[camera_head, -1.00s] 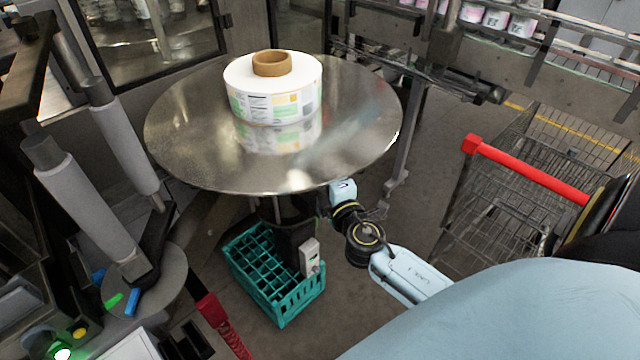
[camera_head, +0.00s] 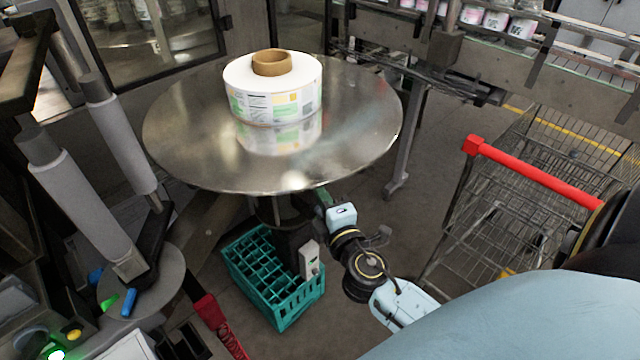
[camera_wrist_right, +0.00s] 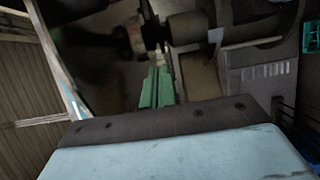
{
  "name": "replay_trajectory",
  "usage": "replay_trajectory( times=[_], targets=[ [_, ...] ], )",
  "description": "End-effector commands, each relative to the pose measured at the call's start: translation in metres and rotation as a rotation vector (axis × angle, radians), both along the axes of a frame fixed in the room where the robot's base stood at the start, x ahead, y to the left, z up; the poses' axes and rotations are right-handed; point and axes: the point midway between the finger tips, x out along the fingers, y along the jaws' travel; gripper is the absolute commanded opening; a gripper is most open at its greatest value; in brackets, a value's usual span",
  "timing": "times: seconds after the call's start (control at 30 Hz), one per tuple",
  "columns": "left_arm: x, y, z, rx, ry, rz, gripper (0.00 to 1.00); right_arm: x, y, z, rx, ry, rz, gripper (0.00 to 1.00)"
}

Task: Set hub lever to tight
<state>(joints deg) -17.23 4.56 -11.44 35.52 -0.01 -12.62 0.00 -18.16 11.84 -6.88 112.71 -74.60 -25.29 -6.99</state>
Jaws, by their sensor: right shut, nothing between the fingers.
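A round steel turntable (camera_head: 180,150) carries a label reel (camera_head: 262,98) with a brown core. A dark hub column (camera_head: 278,212) stands below the disc. My right gripper (camera_head: 322,198) is at the disc's near right edge, low beside the column; the disc partly hides that area. In the right wrist view its green fingers (camera_wrist_right: 157,84) are shut with nothing between them. Just beyond the fingertips are dark hub parts (camera_wrist_right: 153,35), including a thin upright piece that may be the lever. I cannot tell the lever's setting, or whether the fingers touch it. My left gripper is out of view.
A green crate (camera_head: 285,308) stands on the floor under the disc. A wire cart with a red handle (camera_head: 535,173) is at the right. Grey rollers (camera_head: 85,200) stand at the left. A conveyor with jars (camera_head: 495,20) runs along the back right.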

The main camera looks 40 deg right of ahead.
Motion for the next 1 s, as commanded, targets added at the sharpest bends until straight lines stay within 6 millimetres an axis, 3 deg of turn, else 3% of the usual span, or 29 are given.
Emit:
replay_trajectory(
  times=[0.13, 0.37, 0.83, 1.0],
  targets=[
    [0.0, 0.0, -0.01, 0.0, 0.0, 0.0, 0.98, -0.029, 0.003, -0.003, 0.0, 0.002, -0.001, 0.0],
    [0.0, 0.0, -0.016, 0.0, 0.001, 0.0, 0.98, -0.052, 0.006, -0.001, -0.001, 0.0, 0.0, 0.0],
    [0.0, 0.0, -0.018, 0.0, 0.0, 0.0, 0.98, -0.055, 0.007, 0.0, 0.0, -0.002, -0.005, 0.0],
    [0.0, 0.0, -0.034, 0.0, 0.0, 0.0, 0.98, -0.049, 0.018, -0.006, -0.003, -0.018, -0.081, 0.0]
  ],
)
